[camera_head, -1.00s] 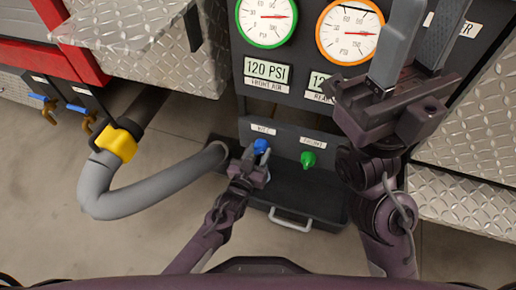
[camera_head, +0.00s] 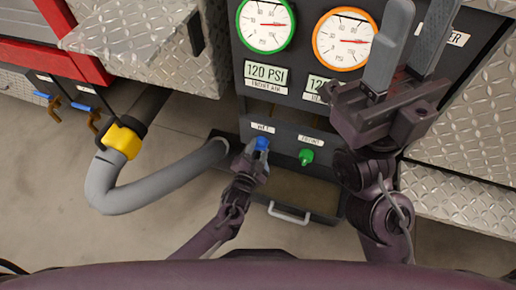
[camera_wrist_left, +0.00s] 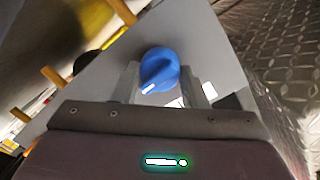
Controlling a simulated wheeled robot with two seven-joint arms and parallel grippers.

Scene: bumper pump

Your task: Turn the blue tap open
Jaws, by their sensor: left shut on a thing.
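The blue tap (camera_head: 262,143) is a round knob under the "WET" label on the dark panel. In the left wrist view the blue tap (camera_wrist_left: 160,68) shows a white mark on its lower left side. My left gripper (camera_head: 257,155) is at the tap, with its pale fingers on either side of the knob. It is shut on the knob, also in the left wrist view (camera_wrist_left: 164,88). My right gripper (camera_head: 407,45) is raised in front of the panel's right side, its two grey fingers spread and nothing between them.
A green knob (camera_head: 306,157) sits right of the blue tap. Two gauges (camera_head: 265,24) and 120 PSI displays are above. A grey hose (camera_head: 150,190) with a yellow collar (camera_head: 123,139) curves at the left. A tray with a handle (camera_head: 289,213) is below.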

